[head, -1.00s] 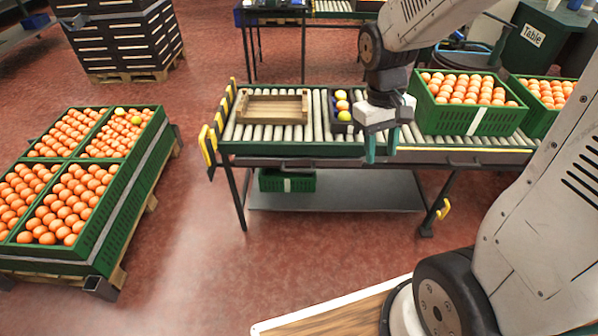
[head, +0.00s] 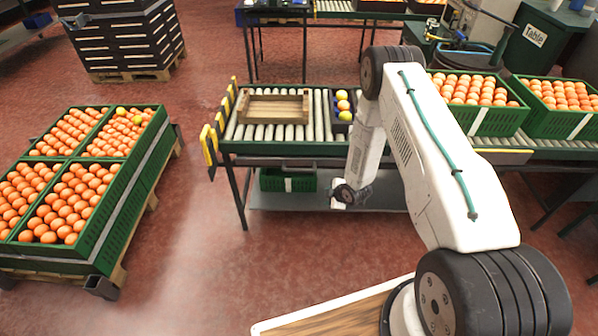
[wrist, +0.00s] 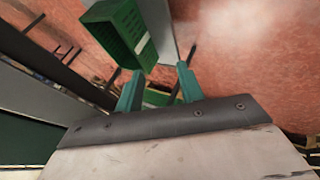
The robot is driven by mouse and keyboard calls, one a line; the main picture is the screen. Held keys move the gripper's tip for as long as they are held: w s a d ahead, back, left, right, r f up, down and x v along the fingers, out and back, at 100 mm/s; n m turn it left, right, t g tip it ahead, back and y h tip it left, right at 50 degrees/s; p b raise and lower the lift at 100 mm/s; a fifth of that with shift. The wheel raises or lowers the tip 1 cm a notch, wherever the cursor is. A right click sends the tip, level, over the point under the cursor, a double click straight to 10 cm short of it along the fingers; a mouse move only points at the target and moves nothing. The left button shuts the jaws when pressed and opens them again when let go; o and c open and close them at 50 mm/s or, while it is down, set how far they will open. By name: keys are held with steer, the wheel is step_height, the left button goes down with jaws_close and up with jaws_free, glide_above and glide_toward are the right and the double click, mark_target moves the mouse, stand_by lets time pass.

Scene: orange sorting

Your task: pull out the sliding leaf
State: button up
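A dark handle (head: 297,163) shows on the front edge of the roller table (head: 245,148), left of my arm; I take it to belong to the sliding leaf, but cannot tell how far in the leaf is. My arm hides the middle of this edge. The wrist end of my arm is low in front of the table, and my fingers cannot be made out in the head view. In the wrist view my gripper (wrist: 158,84) is open, its two teal fingers apart with nothing held between them. A green crate (wrist: 120,32) lies beyond them.
On the rollers are a wooden tray (head: 273,120), a dark tray (head: 335,127) with several fruits and green crates (head: 503,121) of oranges. A grey shelf (head: 270,203) with a green crate (head: 275,181) is underneath. Crates stand at left (head: 115,205). Floor between is clear.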

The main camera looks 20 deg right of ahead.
steer(key=w+a+f+n+t+y, duration=0.1)
steer(key=a+f+n+t+y, duration=0.2)
steer(key=a+n+t, duration=0.1)
steer(key=n+t+y, duration=0.4)
steer(key=n+t, duration=0.2)
glide_toward(299, 170)
steer(key=x, duration=0.7)
steer(key=f+x, duration=0.1)
steer(key=x, duration=0.2)
steer(key=shift+w+r, duration=0.1)
steer(key=shift+w, duration=0.05)
jaws_close()
